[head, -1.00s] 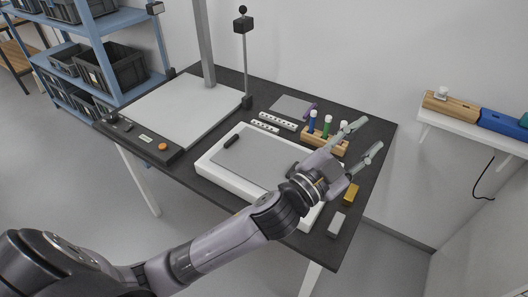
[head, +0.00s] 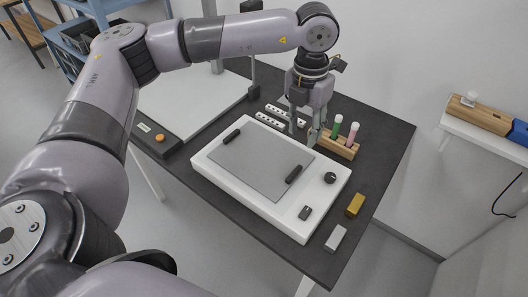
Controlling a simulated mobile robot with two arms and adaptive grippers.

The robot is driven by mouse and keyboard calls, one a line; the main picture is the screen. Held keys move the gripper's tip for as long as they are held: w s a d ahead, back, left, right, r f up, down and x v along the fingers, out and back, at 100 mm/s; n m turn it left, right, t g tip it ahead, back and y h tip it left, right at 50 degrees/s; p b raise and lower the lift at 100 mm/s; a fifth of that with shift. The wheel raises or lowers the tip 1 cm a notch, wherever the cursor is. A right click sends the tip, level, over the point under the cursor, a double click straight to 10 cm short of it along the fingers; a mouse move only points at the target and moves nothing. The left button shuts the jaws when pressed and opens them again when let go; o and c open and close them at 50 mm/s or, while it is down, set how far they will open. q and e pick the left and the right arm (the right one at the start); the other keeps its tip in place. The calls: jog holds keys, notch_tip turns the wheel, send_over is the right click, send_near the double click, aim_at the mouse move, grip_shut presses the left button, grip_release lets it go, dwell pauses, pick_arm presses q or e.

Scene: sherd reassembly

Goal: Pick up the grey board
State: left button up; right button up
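A flat grey board (head: 262,163) with two black handles lies on a white tray-like base (head: 215,180) on the dark table. One handle (head: 232,136) is at its left end and the other (head: 293,174) at its right end. My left gripper (head: 303,138) points down over the base's far edge, behind the board and apart from both handles. Its fingers look spread with nothing between them. The small grey sheet at the back of the table, seen earlier, is hidden behind the gripper. My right gripper is not in view.
A wooden rack (head: 340,147) with green and pink-capped tubes stands close to the right of the gripper. White perforated strips (head: 270,122) lie left of it. A brass block (head: 355,205) and a grey block (head: 336,238) lie at the right.

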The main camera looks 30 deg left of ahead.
pick_arm(q)
jog(key=a, duration=0.1)
jog(key=p, duration=0.2)
send_over(293, 174)
notch_tip(293, 174, down, 12)
jog(key=shift+d+r, duration=0.15)
jog(key=f, duration=0.2)
jog(key=f+p, duration=0.1)
jog(key=f, duration=0.1)
jog(key=shift+a+f+p, duration=0.2)
jog(key=shift+f+p, duration=0.1)
jog(key=shift+f, duration=0.35)
jog(key=shift+c, duration=0.3)
grip_shut()
